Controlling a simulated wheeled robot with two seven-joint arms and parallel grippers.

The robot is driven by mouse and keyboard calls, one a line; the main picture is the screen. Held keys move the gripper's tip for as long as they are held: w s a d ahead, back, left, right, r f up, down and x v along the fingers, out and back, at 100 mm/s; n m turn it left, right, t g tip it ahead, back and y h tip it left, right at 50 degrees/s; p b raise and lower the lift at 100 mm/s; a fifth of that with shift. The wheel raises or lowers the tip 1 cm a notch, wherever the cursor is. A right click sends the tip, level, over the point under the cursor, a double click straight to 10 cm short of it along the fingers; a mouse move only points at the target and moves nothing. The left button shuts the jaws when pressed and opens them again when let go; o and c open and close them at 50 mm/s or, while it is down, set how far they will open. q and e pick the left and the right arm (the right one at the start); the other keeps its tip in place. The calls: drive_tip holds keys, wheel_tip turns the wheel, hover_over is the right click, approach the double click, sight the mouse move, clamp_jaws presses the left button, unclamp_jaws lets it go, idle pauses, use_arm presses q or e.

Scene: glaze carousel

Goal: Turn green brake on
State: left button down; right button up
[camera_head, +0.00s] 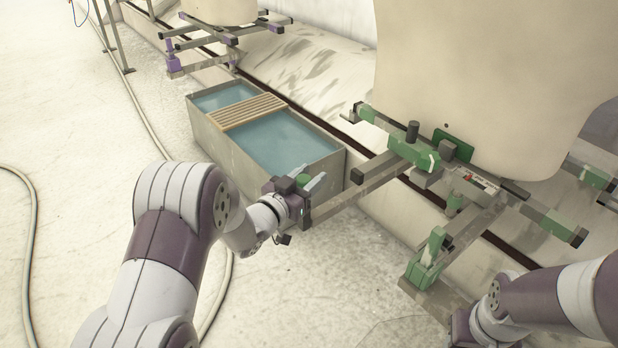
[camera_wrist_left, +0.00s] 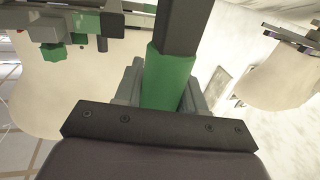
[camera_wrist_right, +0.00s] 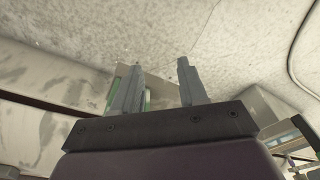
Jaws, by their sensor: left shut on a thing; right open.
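My left gripper (camera_head: 308,179) is shut on a green grip (camera_wrist_left: 168,82) at the outer end of a grey arm of the green carousel frame. In the left wrist view the grip stands between both fingers, with a dark bar above it. A green lever-like bracket (camera_head: 428,259) stands low on the frame's near foot; I cannot tell for sure whether it is the green brake. My right gripper (camera_wrist_right: 157,82) is open and empty in its wrist view. In the head view the right arm comes in at the lower right, its fingers not clearly visible.
A trough (camera_head: 192,122) of blue liquid with a wooden slatted rack (camera_head: 248,111) stands behind my left gripper. A large cream vessel (camera_head: 480,75) sits over the green frame. A purple-ended frame (camera_head: 205,42) is at the back. A hose (camera_head: 150,120) lies on the left floor.

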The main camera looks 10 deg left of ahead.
use_arm(q)
drive_tip(key=shift+w+a+r+p, duration=0.1)
drive_tip(key=shift+w+a+p, duration=0.1)
drive_tip(key=shift+p, duration=0.3)
drive_tip(key=w+a+f+n+g+p, duration=0.2)
drive_tip(key=w+a+f+n+p, duration=0.3)
drive_tip(key=a+n+p, duration=0.2)
drive_tip(key=shift+w+a+f+n+g+p, duration=0.3)
drive_tip(key=shift+n+p, duration=0.7)
drive_tip(key=shift+p, duration=0.9)
drive_tip(key=shift+d, duration=0.1)
drive_tip(key=c, duration=0.8)
unclamp_jaws()
drive_tip(key=shift+o, duration=0.2)
drive_tip(key=shift+r, duration=0.1)
